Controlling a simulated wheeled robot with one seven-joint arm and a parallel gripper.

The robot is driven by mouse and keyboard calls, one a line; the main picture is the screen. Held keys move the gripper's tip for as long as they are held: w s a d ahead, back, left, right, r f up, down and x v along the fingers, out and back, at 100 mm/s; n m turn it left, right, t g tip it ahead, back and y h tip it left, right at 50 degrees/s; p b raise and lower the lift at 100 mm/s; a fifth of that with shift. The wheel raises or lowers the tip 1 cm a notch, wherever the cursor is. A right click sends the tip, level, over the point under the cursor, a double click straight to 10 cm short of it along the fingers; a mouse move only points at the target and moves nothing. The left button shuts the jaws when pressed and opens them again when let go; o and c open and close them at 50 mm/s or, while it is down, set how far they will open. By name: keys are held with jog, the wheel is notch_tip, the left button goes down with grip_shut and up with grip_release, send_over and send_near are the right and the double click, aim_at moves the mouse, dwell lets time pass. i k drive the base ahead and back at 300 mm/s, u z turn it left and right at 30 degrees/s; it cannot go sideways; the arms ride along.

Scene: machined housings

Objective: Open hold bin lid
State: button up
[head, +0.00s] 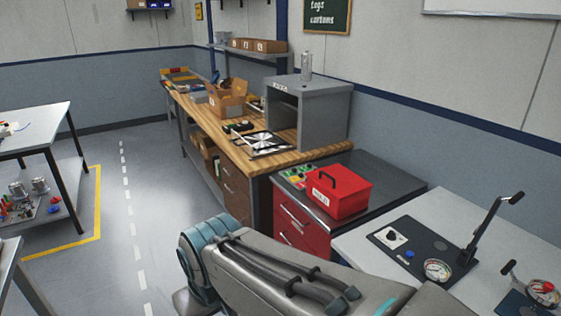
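A red bin (338,196) with a white label on its front stands on the dark top of a red drawer cabinet, right of the picture's middle. I take it to be the hold bin, though the label is too small to read surely. Its red lid (340,180) looks shut, with a dark handle at its left end. My grey arm with teal rings crosses the bottom of the view, in front of the cabinet. My gripper is not in view.
The red drawer cabinet (289,221) adjoins a wooden workbench (222,135) with a grey open-fronted box (311,108). At right, a pale table (365,230) holds a black lever fixture (425,245) with a gauge. Open floor (105,200) lies at left.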

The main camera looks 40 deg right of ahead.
aim_at(338, 180)
jog(key=z, duration=0.35)
jog(key=i, duration=0.9)
jog(key=z, duration=1.3)
jog(key=i, duration=0.45)
jog(key=z, duration=0.45)
